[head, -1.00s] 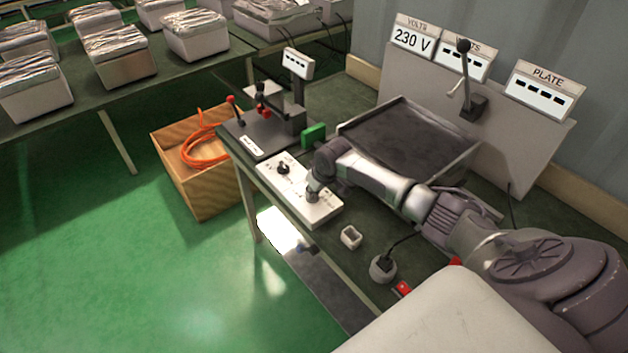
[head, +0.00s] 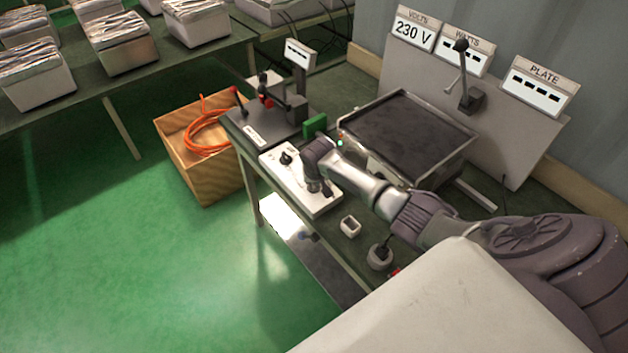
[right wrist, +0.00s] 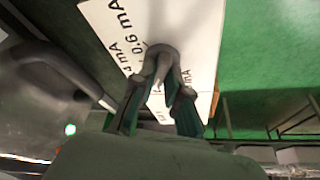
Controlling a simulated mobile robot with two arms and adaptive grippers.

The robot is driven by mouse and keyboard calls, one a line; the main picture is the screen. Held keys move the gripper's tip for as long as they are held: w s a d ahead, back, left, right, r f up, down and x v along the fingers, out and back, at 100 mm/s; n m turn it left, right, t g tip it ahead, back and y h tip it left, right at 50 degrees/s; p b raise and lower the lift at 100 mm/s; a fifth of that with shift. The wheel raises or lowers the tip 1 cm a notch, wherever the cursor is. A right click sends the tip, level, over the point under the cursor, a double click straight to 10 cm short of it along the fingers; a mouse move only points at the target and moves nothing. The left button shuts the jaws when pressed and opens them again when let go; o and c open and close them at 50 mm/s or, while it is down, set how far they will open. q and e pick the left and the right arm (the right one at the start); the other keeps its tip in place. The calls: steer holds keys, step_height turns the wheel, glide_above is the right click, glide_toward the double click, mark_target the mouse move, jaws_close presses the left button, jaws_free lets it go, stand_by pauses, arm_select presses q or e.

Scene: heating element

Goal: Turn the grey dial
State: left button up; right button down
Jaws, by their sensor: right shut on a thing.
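The white control panel (head: 296,192) lies at the left edge of the workbench in the head view. My right gripper (head: 320,188) points down at its near half. In the right wrist view, the grey dial (right wrist: 160,58) stands on the white panel (right wrist: 100,18), among printed mA markings. The fingers of my right gripper (right wrist: 161,80) are closed around the dial, one on each side. In the head view my wrist and fingers largely hide this dial. My left gripper is not in view.
A black knob (head: 286,158) sits at the panel's far end. A dark heating plate (head: 405,135) stands behind my arm, with a lever (head: 464,80) beyond it. A small white cup (head: 350,227) and a round socket (head: 380,257) stand nearer. A wooden crate (head: 205,180) stands left.

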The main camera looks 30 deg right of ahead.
steer(key=c, duration=1.2)
jaws_free()
steer(key=shift+o, duration=0.2)
steer(key=v, duration=1.2)
